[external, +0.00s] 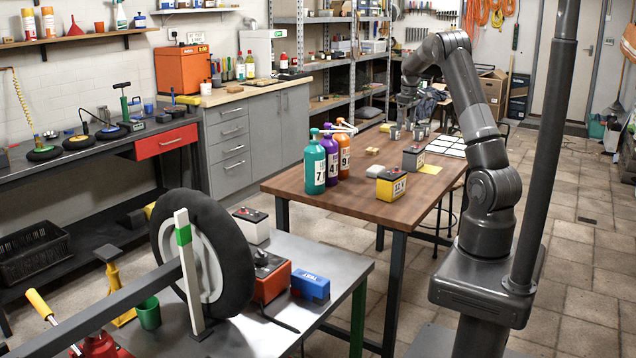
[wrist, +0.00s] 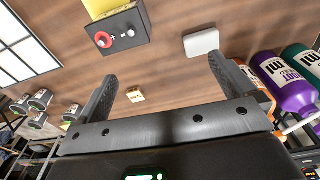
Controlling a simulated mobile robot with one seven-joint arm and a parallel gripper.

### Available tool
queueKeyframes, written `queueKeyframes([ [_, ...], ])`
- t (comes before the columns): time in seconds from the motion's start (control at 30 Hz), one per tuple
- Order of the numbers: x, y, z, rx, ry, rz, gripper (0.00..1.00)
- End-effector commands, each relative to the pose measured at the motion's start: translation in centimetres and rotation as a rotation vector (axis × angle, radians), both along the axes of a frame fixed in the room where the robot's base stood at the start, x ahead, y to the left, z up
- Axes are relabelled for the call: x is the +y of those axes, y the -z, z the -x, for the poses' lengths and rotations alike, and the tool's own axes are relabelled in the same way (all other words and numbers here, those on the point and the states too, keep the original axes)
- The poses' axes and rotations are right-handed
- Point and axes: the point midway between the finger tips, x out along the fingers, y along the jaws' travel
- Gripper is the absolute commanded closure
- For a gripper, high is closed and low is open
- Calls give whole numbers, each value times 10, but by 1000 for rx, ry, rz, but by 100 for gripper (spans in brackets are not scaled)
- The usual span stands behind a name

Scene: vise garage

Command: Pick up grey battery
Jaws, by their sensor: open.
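The grey battery (external: 413,157) sits on the wooden table, beside or partly on a flat yellow pad. In the wrist view what appears to be the same battery (wrist: 121,32) is a dark box with red and white terminals, at the upper left. My gripper (wrist: 167,82) is open and empty, its two fingers apart. The battery lies beyond the fingertips and is not between them. In the external view my gripper (external: 404,101) is small and partly unclear, over the far end of the table.
A yellow battery (external: 391,184) stands nearer the camera, with a pale block (external: 375,170) beside it. Teal (external: 313,167), purple and orange bottles stand at the left. Several small grey objects (external: 419,132) and a white gridded panel (external: 447,145) are toward the far end.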

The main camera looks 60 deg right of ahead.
Motion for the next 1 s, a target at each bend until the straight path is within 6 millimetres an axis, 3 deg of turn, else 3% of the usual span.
queueKeyframes([
  [0.1, -39, 30, 9, 35, -8, -7, 0],
  [0.3, -73, 56, 21, 64, -27, -12, 0],
  [0.47, -78, 66, 23, 69, -31, -14, 0],
  [0.73, -77, 106, 22, 71, -31, -15, 0],
  [1.0, -76, 129, 19, 70, -31, -15, 0],
])
